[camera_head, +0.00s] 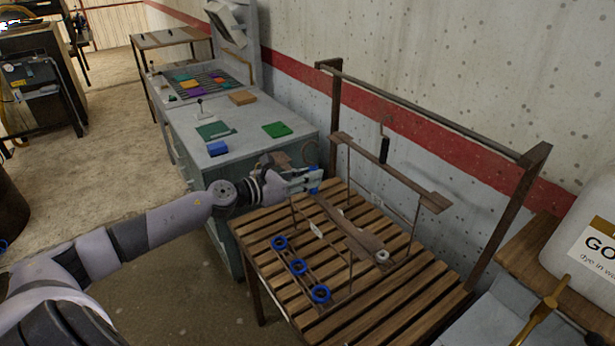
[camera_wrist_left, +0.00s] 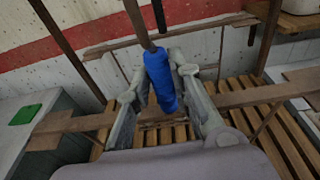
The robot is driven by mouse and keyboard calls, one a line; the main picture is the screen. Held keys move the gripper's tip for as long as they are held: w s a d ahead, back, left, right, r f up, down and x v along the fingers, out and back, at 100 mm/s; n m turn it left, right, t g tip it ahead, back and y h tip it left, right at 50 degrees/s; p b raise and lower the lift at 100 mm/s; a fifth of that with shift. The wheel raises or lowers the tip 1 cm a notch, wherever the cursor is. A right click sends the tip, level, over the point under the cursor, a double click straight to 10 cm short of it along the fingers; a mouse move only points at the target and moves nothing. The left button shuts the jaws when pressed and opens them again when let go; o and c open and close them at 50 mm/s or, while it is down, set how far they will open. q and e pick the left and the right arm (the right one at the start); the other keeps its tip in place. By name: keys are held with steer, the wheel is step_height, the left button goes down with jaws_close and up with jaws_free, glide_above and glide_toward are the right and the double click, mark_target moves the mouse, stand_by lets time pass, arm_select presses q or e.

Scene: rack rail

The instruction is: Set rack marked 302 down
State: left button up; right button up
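A wooden rack with crossbars (camera_head: 390,172) and thin uprights stands over the slatted table (camera_head: 262,232). The fingers appear closed on the handle in the left wrist view. How the handle joins the rack is hidden. I cannot tell whether the rack's base touches the slats. My right gripper is not in view.
A dark rail frame (camera_head: 430,108) rises behind the rack, with a black-handled hook (camera_head: 384,150) at it. A grey bench (camera_head: 235,150) with coloured blocks is at the back left. A white jug (camera_head: 590,235) stands at right. Bare slats show at front right.

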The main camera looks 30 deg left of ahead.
arm_select(q)
steer(key=o, duration=0.4)
steer(key=shift+s+r, duration=0.1)
steer(key=shift+o, duration=0.4)
steer(key=shift+o, duration=0.5)
steer(key=shift+f, duration=0.25)
steer(key=o, duration=1.3)
steer(key=shift+r, duration=0.15)
